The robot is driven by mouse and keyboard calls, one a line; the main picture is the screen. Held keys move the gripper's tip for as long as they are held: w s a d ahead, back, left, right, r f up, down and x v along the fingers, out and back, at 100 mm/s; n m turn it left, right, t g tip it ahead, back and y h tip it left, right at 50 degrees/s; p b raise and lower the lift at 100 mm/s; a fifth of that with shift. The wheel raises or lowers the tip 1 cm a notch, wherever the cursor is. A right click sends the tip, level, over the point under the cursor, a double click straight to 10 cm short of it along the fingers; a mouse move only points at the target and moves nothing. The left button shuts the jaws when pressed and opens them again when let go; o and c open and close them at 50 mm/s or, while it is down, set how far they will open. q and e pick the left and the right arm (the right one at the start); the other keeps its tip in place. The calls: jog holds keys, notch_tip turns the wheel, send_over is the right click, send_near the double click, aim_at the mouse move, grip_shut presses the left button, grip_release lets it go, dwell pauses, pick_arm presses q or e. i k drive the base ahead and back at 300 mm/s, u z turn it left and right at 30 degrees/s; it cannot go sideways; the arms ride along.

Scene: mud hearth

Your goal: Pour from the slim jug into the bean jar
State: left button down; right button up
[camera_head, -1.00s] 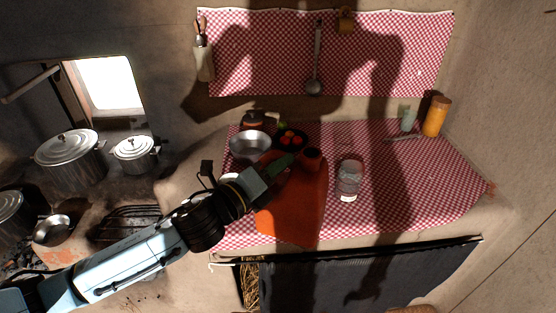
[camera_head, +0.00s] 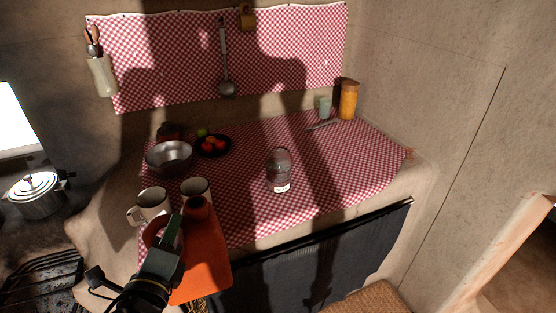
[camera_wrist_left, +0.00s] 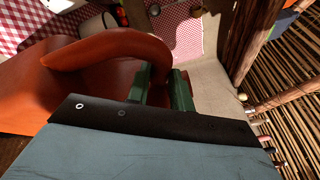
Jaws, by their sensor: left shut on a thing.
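The slim jug (camera_head: 205,262) is orange-red with a narrow neck and a loop handle. It appears roughly upright at the counter's front edge, its lower part overlapping that edge in the head view. My left gripper (camera_head: 172,235) is shut on its handle. In the left wrist view the handle arches over the jug (camera_wrist_left: 25,95) and runs down to the green fingers of my left gripper (camera_wrist_left: 162,90). The bean jar (camera_head: 279,172), clear glass with a pale label, stands upright on the checked cloth, right of the jug and apart from it. Its contents are unclear. My right gripper is not in view.
Two pale mugs (camera_head: 150,205) (camera_head: 195,188) stand just behind the jug. A metal bowl (camera_head: 169,158) and a dark plate of red fruit (camera_head: 212,146) are farther back. An orange canister (camera_head: 348,100) and a pale cup (camera_head: 324,107) stand back right. Cloth around the jar is clear.

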aim_at(279, 165)
jog(key=k, duration=0.95)
jog(key=z, duration=1.4)
jog(key=i, duration=2.15)
jog(key=u, duration=2.05)
